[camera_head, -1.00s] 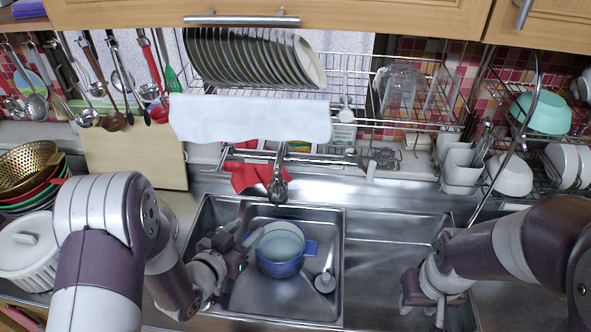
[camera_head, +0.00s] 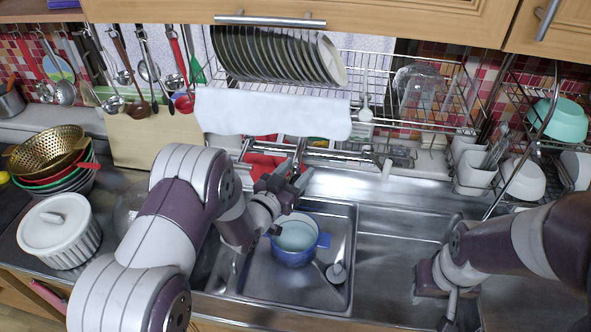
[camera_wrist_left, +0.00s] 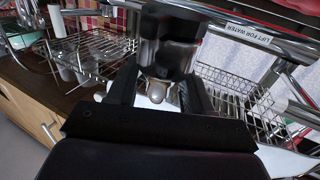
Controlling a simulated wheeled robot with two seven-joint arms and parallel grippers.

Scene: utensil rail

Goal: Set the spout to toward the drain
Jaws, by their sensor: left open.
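The chrome spout (camera_head: 299,152) stands behind the sink (camera_head: 350,240) and is partly hidden by my left gripper (camera_head: 283,180). In the left wrist view, the spout (camera_wrist_left: 168,58) lies between the two fingers of my left gripper (camera_wrist_left: 160,92), which are apart. I cannot tell whether either finger touches it. A lever labelled "LIFT FOR WATER" (camera_wrist_left: 262,42) shows at the right there. The drain is not visible.
A blue pot (camera_head: 295,256) and a ladle-like utensil (camera_head: 337,272) are in the sink. A red cloth (camera_head: 262,167) lies left of the spout. A dish rack (camera_head: 430,125) stands behind. Bowls and a colander (camera_head: 45,150) fill the left counter.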

